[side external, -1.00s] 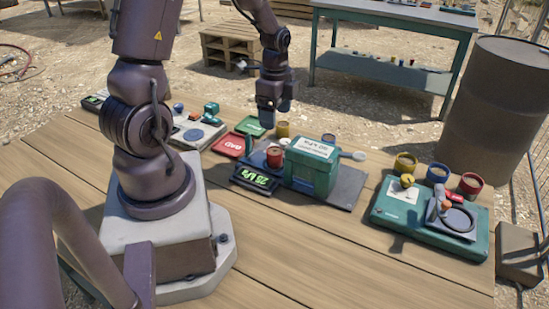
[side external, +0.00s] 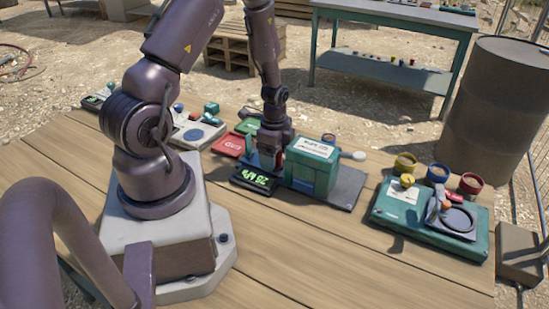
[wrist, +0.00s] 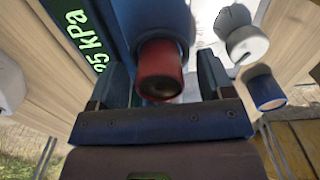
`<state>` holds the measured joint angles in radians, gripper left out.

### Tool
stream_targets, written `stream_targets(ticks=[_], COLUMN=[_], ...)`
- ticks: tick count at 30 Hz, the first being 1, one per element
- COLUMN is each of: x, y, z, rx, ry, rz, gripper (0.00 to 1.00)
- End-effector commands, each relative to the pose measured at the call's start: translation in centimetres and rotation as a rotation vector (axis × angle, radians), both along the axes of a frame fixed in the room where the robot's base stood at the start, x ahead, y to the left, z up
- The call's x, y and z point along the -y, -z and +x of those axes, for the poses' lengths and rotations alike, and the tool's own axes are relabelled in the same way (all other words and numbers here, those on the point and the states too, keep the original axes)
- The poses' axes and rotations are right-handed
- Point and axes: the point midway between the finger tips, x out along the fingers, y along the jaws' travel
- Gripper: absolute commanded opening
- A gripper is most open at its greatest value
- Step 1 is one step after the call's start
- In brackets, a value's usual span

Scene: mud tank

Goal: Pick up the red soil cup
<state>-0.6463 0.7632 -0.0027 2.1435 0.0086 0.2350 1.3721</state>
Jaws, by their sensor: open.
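The red soil cup (wrist: 160,68) shows in the wrist view between the two fingers of my gripper (wrist: 163,78). The fingers are open, one on each side of the cup, with a gap visible on both sides. In the side view my gripper (side external: 269,158) is lowered at the dark instrument plate (side external: 347,188), just left of the green box (side external: 312,168). There the cup is mostly hidden by the gripper.
A green-digit pressure display (side external: 255,179) stands close in front of the gripper. The green box is close on its right. The front planks are clear.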

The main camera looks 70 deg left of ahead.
Motion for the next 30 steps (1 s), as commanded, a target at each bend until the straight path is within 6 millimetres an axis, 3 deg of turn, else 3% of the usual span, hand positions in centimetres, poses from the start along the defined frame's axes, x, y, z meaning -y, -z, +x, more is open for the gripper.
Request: stream_targets(ticks=[7,12,15,23,30], x=[0.0,0.0,0.0,0.0,0.0], y=[0.1,0.1,0.1,-0.1,-2.1], z=[0.0,0.0,0.0,0.0,0.1], rx=[0.001,0.001,0.001,0.001,0.004], ry=[0.000,0.000,0.000,0.001,0.001], rz=[0.001,0.001,0.001,0.001,0.003], gripper=[0.71,0.32,0.16,0.16,0.16])
